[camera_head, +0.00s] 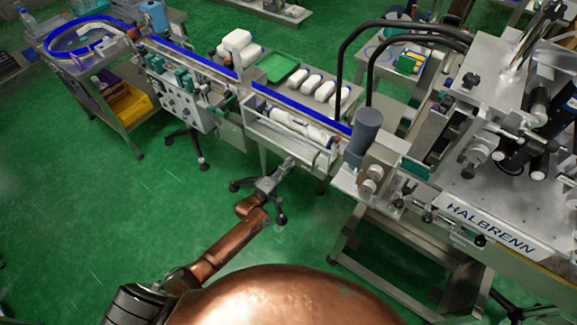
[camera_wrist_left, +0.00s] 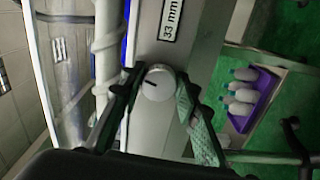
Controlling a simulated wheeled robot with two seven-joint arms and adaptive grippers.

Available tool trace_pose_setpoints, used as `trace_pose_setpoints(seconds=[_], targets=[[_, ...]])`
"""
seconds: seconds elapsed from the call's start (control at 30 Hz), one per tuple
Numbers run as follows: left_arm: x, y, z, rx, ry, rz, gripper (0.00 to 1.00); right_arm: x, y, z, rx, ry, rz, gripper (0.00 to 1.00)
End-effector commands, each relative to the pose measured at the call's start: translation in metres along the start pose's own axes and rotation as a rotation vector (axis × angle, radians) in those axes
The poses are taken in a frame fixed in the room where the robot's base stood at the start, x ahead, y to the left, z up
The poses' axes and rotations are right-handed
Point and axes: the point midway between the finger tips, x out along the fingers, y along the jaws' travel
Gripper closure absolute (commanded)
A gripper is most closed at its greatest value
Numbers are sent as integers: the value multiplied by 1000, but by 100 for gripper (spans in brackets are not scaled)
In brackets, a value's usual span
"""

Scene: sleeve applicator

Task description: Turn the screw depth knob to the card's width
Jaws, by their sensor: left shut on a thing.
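The depth knob (camera_wrist_left: 158,86) is a round pale grey dial with a dark pointer line, which points left in the left wrist view. The card (camera_wrist_left: 171,19) is a white label reading "33 mm" on the grey panel above the knob. My left gripper (camera_wrist_left: 159,78) is shut on the knob, one finger on each side. In the head view my left gripper (camera_head: 287,166) is at the front of the conveyor, and I cannot make out the knob there. The white spiral screw (camera_wrist_left: 108,45) runs beside the panel; it also shows in the head view (camera_head: 300,123). My right gripper is not in view.
White bottles (camera_wrist_left: 239,93) lie on a purple tray to the right in the left wrist view. The labelling machine (camera_head: 490,225) marked HALBRENN stands at the right. A cart (camera_head: 125,120) stands at the far left. Green floor (camera_head: 110,215) is open at the left.

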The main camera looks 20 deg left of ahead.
Motion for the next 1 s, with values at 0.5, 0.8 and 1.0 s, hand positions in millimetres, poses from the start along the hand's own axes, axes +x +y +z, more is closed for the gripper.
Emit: trace_pose_setpoints(seconds=[0.5, 0.8, 1.0], targets=[[-1, -1, 0, -491, 0, -3, 95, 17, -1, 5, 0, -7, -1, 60], [-1, 0, -1, -776, 1, -2, 95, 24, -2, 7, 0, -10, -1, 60], [-1, 1, -2, -966, 1, -1, 95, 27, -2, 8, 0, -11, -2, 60]])
